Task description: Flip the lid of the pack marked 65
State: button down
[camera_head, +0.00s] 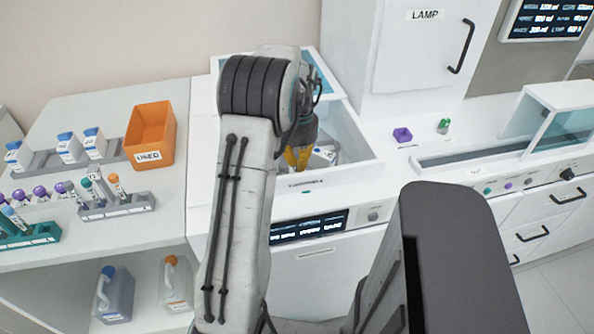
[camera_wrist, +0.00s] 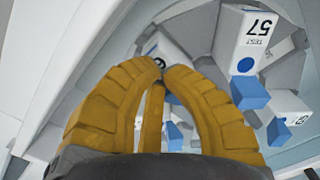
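My gripper (camera_head: 298,158) reaches down into the white open-topped machine (camera_head: 358,168). In the wrist view its yellow fingers (camera_wrist: 163,70) come together at the tips, with no object visible between them. A white pack (camera_wrist: 160,45) lies just beyond the fingertips, its mark mostly hidden. A white pack marked 57 (camera_wrist: 248,45) stands at the upper right with a blue dot and a blue lid part (camera_wrist: 249,93). Another white pack (camera_wrist: 292,108) at the right has a two-digit mark I cannot read surely, and a blue part (camera_wrist: 278,132). No mark 65 is clearly legible.
The machine's walls surround the gripper closely. A purple holder (camera_head: 402,135) and a green item (camera_head: 443,126) stand on the right counter.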

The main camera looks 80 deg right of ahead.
jog(key=shift+w+d+r+p, duration=0.2)
jog(key=shift+d+r+p, duration=0.2)
jog(key=shift+r+p, duration=0.6)
dwell(1.8)
jog(key=shift+w+d+r+p, duration=0.15)
jog(key=shift+d+p, duration=0.2)
jog(key=shift+p, duration=0.25)
jog(key=shift+w+d+r+p, duration=0.1)
jog(key=shift+d+p, duration=0.2)
jog(key=shift+p, duration=0.25)
dwell(1.5)
jog(key=shift+s+a+r, duration=0.1)
jog(key=shift+a+r, duration=0.15)
jog(key=shift+r, duration=0.25)
jog(key=shift+s+a, duration=0.1)
jog(key=shift+a, duration=0.1)
dwell(0.5)
jog(key=shift+s+a+f+b, duration=0.15)
jog(key=shift+s+a+b, duration=0.05)
jog(key=shift+a+b, duration=0.2)
jog(key=shift+s+a+f+b, duration=0.15)
jog(key=shift+a+b, duration=0.1)
jog(key=shift+a, duration=0.15)
jog(key=shift+f, duration=0.15)
